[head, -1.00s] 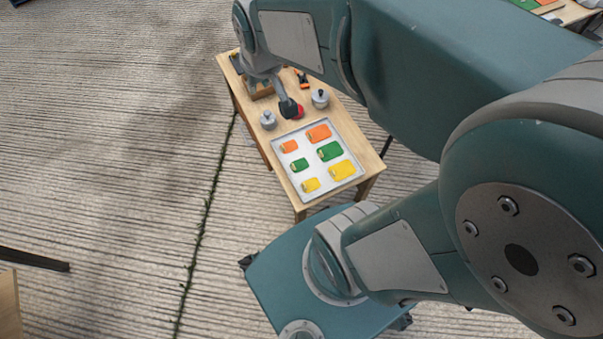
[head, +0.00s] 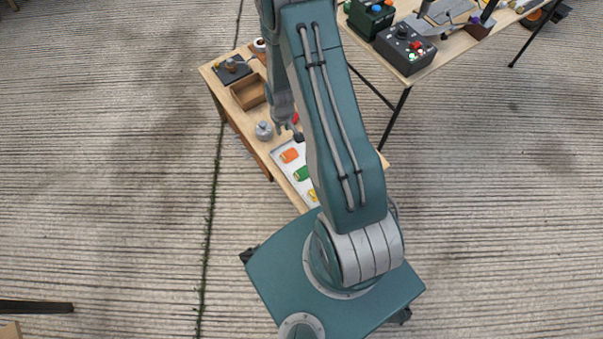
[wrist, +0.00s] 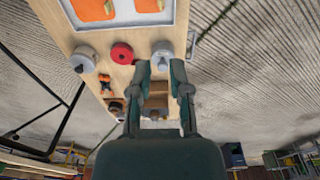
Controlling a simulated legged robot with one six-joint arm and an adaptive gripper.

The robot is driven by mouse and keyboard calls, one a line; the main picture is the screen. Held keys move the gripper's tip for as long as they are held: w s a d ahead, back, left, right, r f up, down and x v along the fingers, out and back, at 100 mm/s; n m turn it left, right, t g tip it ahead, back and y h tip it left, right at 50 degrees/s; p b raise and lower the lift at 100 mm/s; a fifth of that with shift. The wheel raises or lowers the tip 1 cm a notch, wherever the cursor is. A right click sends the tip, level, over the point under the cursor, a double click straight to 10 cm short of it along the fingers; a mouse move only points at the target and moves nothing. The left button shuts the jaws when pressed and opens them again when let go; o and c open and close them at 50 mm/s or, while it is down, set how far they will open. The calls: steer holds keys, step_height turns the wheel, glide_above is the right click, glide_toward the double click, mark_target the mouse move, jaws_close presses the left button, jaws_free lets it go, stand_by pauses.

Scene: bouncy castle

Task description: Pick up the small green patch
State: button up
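The small green patch (head: 302,174) lies on the white tray (head: 284,167) on the wooden table, in the left column between a small orange patch (head: 289,155) and a small yellow patch (head: 313,195). My arm partly covers it and hides the tray's right side in the head view. The green patch is not visible in the wrist view, which shows two orange patches (wrist: 95,10) at the top edge. My gripper (wrist: 160,66) is open, with nothing between its fingers. In the head view it is above the table near the tray's far end.
A grey lidded pot (head: 264,130) stands left of my gripper. A red round thing (wrist: 122,53) and another grey pot (wrist: 82,62) are near the tray. A wooden box (head: 247,92) sits farther back. A second table with a control box (head: 405,50) is at the upper right.

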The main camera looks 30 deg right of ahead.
steer(key=g, duration=0.1)
glide_above(296, 173)
step_height(296, 173, down, 14)
step_height(296, 173, down, 10)
steer(key=shift+f, duration=0.2)
steer(key=shift+c, duration=0.3)
jaws_close()
